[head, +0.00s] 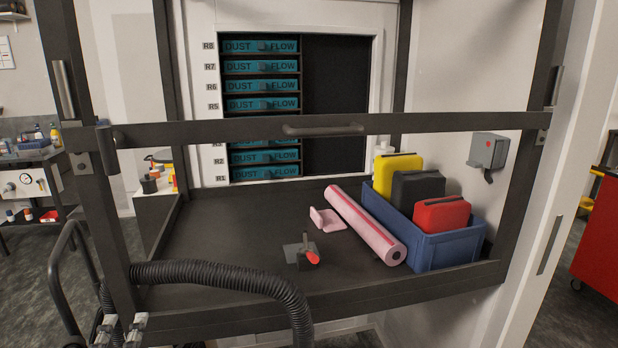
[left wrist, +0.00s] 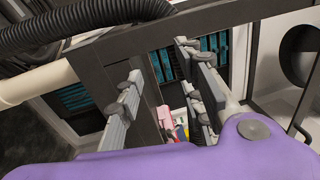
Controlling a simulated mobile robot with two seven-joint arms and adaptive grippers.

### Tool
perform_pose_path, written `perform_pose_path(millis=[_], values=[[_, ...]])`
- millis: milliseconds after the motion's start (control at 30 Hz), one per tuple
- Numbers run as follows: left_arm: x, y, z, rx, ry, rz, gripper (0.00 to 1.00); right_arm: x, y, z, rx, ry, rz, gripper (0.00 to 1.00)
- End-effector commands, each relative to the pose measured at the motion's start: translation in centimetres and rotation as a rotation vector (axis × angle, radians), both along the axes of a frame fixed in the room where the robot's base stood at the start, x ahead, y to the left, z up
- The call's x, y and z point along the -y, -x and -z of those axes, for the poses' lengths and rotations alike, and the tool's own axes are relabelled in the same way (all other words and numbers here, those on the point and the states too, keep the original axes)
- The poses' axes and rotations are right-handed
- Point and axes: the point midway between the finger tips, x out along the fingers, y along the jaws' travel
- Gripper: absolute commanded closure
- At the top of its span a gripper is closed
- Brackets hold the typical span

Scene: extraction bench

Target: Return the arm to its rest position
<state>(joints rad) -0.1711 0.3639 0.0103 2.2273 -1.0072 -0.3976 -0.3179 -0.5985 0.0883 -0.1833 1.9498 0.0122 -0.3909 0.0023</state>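My left gripper (head: 120,330) shows only by its grey fingertips at the lower left of the head view, in front of the bench's dark front frame. In the left wrist view its two fingers (left wrist: 163,92) stand apart with nothing held between them. The dark frame and a pink thing show beyond the fingers there. The purple shell at the bottom of that view is mine. The rest of my left arm is outside the head view. My right arm and gripper are in neither view.
A black ribbed hose (head: 230,276) curves beside the left gripper. A dark bar with a handle (head: 323,130) crosses the bench front. On the bench tray (head: 215,225) are a pink roll (head: 365,222), a red-handled piece (head: 310,257) and a blue crate (head: 450,249). The tray's left half is clear.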

Motion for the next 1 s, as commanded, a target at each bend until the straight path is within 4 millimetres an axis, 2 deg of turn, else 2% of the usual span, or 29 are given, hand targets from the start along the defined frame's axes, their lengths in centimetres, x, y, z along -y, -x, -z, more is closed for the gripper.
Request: perform_pose_path(millis=[33,133,200,267,300,400,500,600,733,833,1000], values=[[0.3,0.7,4.0,-0.063,0.16,0.01,0.65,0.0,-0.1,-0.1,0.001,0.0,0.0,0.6],[1.6,2.7,11.3,-0.176,0.489,0.012,0.65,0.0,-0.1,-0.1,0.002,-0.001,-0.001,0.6],[2.9,4.8,16.2,-0.25,0.709,-0.008,0.65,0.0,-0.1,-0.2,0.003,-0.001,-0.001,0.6],[4.3,6.9,20.1,-0.309,0.893,-0.039,0.65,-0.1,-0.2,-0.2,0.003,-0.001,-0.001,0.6],[5.3,8.5,22.6,-0.345,1.01,-0.066,0.65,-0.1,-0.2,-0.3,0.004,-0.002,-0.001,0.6],[8.2,12.9,28.0,-0.428,1.279,-0.149,0.65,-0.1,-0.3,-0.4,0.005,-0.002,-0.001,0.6],[10.9,17.3,31.9,-0.492,1.479,-0.238,0.65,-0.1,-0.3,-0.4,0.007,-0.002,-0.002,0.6],[12.9,21.0,34.4,-0.539,1.585,-0.311,0.65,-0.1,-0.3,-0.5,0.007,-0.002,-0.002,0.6],[14.0,24.1,35.7,-0.566,1.618,-0.366,0.65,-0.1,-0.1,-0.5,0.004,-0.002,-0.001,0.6],[13.9,25.0,36.0,-0.572,1.619,-0.383,0.65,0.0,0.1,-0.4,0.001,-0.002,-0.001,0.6],[13.8,25.1,36.0,-0.573,1.616,-0.383,0.65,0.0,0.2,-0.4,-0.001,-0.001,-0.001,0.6]])
